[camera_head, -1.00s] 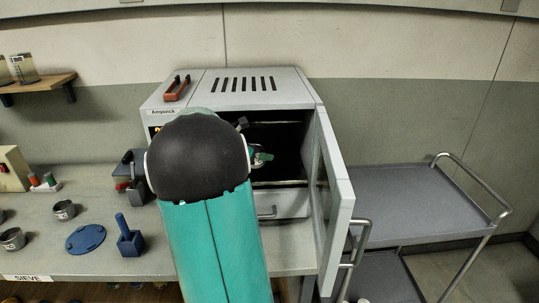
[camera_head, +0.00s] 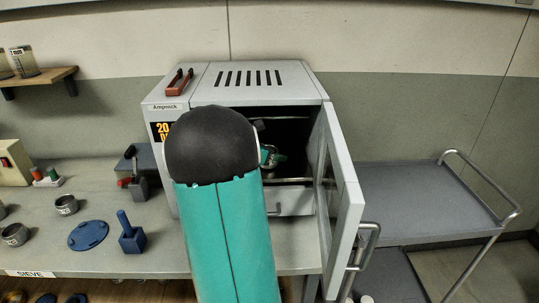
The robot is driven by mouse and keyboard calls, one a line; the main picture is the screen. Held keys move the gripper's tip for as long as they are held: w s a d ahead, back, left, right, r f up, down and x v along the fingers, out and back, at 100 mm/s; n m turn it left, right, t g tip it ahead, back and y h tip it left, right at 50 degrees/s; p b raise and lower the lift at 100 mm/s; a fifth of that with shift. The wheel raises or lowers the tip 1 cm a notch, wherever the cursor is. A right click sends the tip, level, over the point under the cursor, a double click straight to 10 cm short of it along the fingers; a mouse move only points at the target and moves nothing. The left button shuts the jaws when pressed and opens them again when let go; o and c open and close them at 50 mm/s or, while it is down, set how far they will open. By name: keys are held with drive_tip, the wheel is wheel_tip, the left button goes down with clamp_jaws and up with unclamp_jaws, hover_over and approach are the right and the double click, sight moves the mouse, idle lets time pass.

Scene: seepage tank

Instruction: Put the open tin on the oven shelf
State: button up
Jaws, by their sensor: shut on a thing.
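The oven (camera_head: 262,86) stands on the bench with its door (camera_head: 343,185) open to the right. My gripper (camera_head: 268,157) shows only in small part inside the oven opening, past my own arm, which hides most of it. It is shut on a small grey metal thing, which looks like the open tin (camera_head: 267,155). The tin is mostly hidden. The oven shelf (camera_head: 290,180) shows as a pale edge low in the dark opening. I cannot tell whether the tin touches the shelf.
A grey trolley (camera_head: 415,205) stands right of the open door. On the bench at left are small tins (camera_head: 66,204), a blue disc (camera_head: 88,235) and a blue holder (camera_head: 131,238). Reddish-brown tongs (camera_head: 179,82) lie on the oven top.

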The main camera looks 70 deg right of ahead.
drive_tip(key=shift+w+a+f, duration=0.1)
drive_tip(key=shift+a+f, duration=0.05)
drive_tip(key=shift+f, duration=0.15)
drive_tip(key=o, duration=1.1)
drive_tip(key=shift+c, duration=0.2)
drive_tip(key=v, duration=1.2)
